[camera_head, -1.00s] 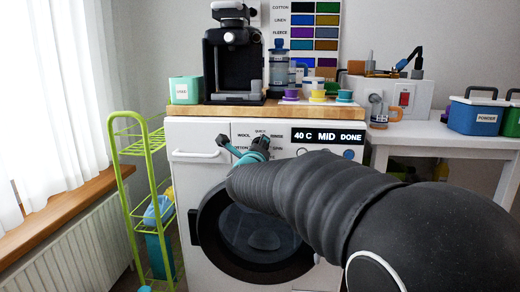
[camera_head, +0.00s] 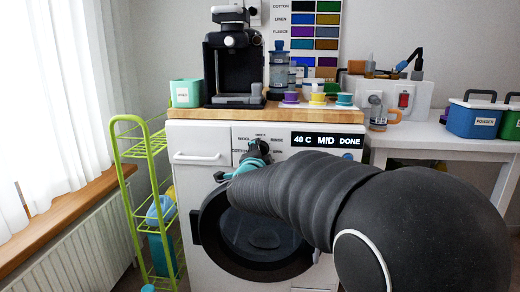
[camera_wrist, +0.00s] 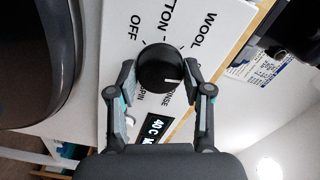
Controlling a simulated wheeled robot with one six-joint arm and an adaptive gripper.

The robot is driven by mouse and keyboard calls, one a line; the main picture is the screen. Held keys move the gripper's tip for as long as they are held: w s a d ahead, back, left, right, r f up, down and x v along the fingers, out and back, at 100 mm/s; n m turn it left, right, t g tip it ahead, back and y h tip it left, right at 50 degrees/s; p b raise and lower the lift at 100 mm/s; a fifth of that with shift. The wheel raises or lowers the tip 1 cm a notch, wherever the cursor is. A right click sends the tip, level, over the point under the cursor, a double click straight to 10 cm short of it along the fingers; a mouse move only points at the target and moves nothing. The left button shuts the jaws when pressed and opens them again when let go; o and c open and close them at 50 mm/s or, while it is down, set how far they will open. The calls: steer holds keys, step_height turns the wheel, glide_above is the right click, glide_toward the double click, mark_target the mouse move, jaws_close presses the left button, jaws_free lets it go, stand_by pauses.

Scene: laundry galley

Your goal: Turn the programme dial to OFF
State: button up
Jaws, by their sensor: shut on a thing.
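The black round programme dial (camera_wrist: 158,68) is on the washing machine's white panel (camera_head: 205,150). In the wrist view its white mark points to the lower right, toward the partly hidden RINSE label (camera_wrist: 183,90). The OFF label (camera_wrist: 134,27) is at the dial's upper left in that view, away from the mark. My gripper (camera_wrist: 161,74) is shut on the dial, one finger on each side. In the head view my gripper (camera_head: 254,155) covers most of the dial and some labels.
The machine's display (camera_head: 327,140) reads 40 C MID DONE. A coffee machine (camera_head: 233,60), a mint box (camera_head: 185,93) and small coloured cups (camera_head: 318,98) stand on the wooden top (camera_head: 200,114). A green rack (camera_head: 138,148) stands at left. The round door (camera_head: 258,240) is below.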

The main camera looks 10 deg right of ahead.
steer(key=shift+d+n+p, duration=0.2)
steer(key=shift+n+p, duration=4.45)
steer(key=shift+n, duration=8.35)
steer(key=o, duration=1.1)
steer(key=shift+o, duration=0.2)
steer(key=shift+s+a, duration=0.1)
steer(key=shift+s, duration=0.05)
